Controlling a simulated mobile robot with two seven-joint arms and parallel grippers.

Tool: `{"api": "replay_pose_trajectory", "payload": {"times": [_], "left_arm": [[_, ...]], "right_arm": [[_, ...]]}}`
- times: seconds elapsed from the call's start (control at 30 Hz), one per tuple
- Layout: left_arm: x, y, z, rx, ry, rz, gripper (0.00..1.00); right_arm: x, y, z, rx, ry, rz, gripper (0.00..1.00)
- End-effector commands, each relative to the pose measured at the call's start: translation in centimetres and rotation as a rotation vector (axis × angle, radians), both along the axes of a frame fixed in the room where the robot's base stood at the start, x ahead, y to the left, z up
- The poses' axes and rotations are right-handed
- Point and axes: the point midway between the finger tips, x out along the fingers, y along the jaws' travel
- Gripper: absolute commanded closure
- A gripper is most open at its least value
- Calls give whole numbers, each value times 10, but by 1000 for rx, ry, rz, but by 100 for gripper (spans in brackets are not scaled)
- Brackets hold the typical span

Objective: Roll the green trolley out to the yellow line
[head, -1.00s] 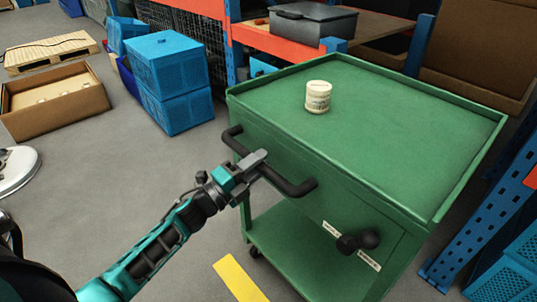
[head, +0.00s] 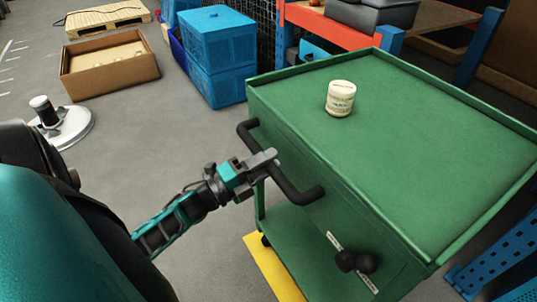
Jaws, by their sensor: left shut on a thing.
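The green trolley (head: 440,135) stands on the right, with a flat rimmed top, a lower shelf and a black bar handle (head: 298,196) on its near side. My left gripper (head: 264,164) is shut on this handle near its middle. The yellow line (head: 272,268) lies on the floor at the bottom centre. It runs beside the trolley's near lower edge and passes partly behind it. A visible caster is close to the line; the other wheels are hidden. A cream jar (head: 340,98) stands upright on the trolley top. My right gripper is not in view.
A black knob (head: 355,261) sits on the trolley's near face by a white label. Stacked blue crates (head: 215,50) stand behind left. A cardboard box (head: 108,65) and a round white base (head: 65,127) are on the left floor. Blue shelving (head: 490,245) stands close on the right.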

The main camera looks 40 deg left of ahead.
Motion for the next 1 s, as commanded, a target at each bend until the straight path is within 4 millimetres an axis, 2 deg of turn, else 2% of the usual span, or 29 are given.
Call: {"api": "replay_pose_trajectory", "payload": {"times": [0.07, 0.1, 0.27, 0.5, 0.63, 0.77, 1.0], "left_arm": [[0, 0, -1, 1, 2, 1, 100], [0, 0, -1, 1, 2, 1, 64], [0, 0, -1, 0, 1, 1, 49], [-1, 0, -1, -1, 1, 1, 49], [-10, 4, -3, -1, 4, 1, 49], [-31, 11, -7, -1, 6, 3, 49], [-81, 29, -18, -2, 6, 2, 49]], "right_arm": [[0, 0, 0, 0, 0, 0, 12], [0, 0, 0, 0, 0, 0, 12], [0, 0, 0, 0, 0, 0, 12], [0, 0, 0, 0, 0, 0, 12], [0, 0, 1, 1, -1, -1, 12], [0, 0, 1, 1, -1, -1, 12], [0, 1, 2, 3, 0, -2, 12]]}}
